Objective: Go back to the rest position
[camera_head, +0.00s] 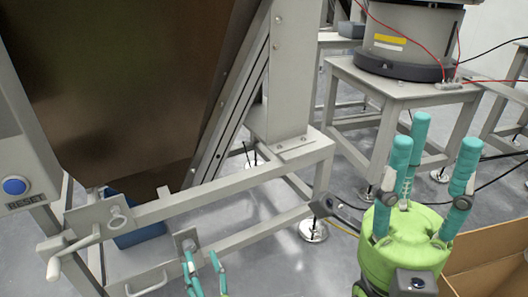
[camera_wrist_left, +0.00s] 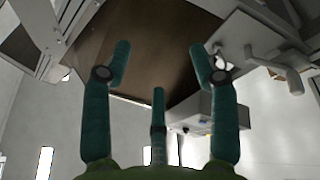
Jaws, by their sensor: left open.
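My left gripper (camera_head: 203,262) shows only by its teal fingertips at the bottom edge of the head view, just below the front bar of the grey machine frame. In the left wrist view, my left gripper (camera_wrist_left: 159,66) has its three teal fingers apart with nothing between them. My right gripper (camera_head: 431,137) stands at the lower right of the head view, its green body low and its three teal fingers pointing up. Its fingers are spread and hold nothing.
A grey frame with a brown panel (camera_head: 120,75), a blue RESET button (camera_head: 15,186) and a crank handle (camera_head: 68,258) fills the left. A stand with a round feeder (camera_head: 410,40) is behind. A cardboard box (camera_head: 490,262) lies beside my right gripper. A blue bin (camera_head: 137,232) sits under the frame.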

